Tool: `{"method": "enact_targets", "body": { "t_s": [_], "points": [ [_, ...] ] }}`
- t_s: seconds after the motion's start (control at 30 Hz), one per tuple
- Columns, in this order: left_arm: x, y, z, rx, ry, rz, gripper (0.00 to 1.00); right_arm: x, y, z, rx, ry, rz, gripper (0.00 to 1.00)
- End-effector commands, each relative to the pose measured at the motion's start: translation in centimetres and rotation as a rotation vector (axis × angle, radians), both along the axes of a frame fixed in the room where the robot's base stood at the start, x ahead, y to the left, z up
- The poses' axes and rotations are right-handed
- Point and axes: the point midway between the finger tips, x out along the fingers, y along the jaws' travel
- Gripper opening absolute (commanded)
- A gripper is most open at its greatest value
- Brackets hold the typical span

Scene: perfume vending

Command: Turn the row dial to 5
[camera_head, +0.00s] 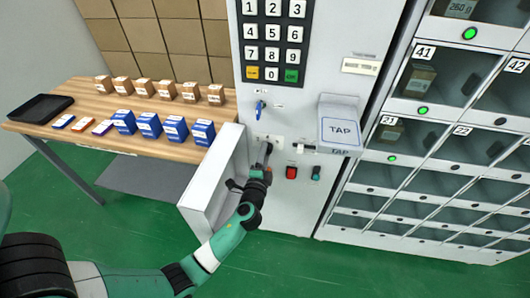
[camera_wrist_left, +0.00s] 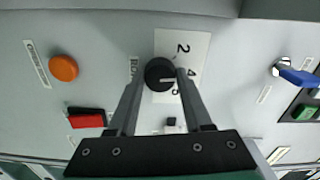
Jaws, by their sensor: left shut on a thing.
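The row dial (camera_wrist_left: 157,73) is a small round black knob on the white panel. A white number plate (camera_wrist_left: 188,72) beside it shows sideways digits, with 2 and 4 readable. A short pale mark shows on the knob's lower right, but I cannot tell exactly which number it points to. My left gripper (camera_wrist_left: 158,79) is shut on the dial, one finger on each side. In the head view my left gripper (camera_head: 267,153) is at the panel below the keypad, and it mostly hides the dial. My right gripper is not in view.
A keypad (camera_head: 271,42) and a blue key (camera_head: 260,108) are above the gripper. A TAP pad (camera_head: 341,130) juts out to the right. A red switch (camera_head: 291,172) is close by. An open white bin wall (camera_head: 215,180) stands left of my forearm.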

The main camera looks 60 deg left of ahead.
Motion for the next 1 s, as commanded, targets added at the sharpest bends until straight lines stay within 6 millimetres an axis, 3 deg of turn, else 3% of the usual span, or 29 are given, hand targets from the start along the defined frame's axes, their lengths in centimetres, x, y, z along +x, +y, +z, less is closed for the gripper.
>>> {"method": "enact_targets", "body": {
  "t_s": [1.0],
  "points": [
    [0.0, 0.0, 0.3, 0.532, 0.727, 0.0, 0.0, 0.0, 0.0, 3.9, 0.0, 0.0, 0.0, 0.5]
  ]
}}
